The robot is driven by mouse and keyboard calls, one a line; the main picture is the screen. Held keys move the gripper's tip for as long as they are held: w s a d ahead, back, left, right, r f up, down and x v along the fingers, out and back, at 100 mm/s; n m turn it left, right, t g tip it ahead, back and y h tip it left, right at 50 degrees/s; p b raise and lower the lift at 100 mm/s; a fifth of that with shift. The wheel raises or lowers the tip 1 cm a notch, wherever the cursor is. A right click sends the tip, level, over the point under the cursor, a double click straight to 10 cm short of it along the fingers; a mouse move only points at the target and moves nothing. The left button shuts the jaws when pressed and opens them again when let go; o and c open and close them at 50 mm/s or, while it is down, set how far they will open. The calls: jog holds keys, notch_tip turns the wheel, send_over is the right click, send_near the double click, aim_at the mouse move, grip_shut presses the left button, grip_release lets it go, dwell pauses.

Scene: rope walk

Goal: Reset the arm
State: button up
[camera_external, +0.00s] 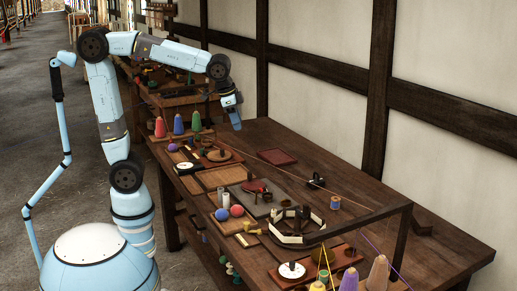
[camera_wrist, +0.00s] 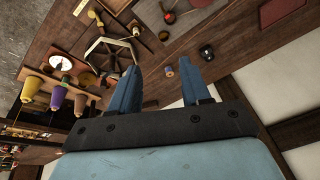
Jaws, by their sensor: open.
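My arm is raised and bent over the far half of the wooden workbench (camera_external: 352,174). My gripper (camera_external: 233,121) points down, above the back part of the bench and apart from it in the external view. In the wrist view my gripper (camera_wrist: 158,82) has two blue fingers spread wide with nothing between them. The gap between the fingertips looks out over the bench top. In the external view the fingertips are small, and the gap between them is hard to make out.
A wooden frame rail (camera_external: 375,215) rises over the bench. A dark red tray (camera_external: 277,156) lies near the wall. The grey floor (camera_external: 32,100) at left is clear.

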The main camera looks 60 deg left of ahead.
jog(key=s+a+f+n+t, duration=0.2)
jog(key=s+a+n, duration=0.3)
jog(key=s+a, duration=1.1)
jog(key=shift+a+f, duration=0.25)
jog(key=shift+a, duration=0.75)
jog(key=shift+c, duration=0.2)
dwell(1.2)
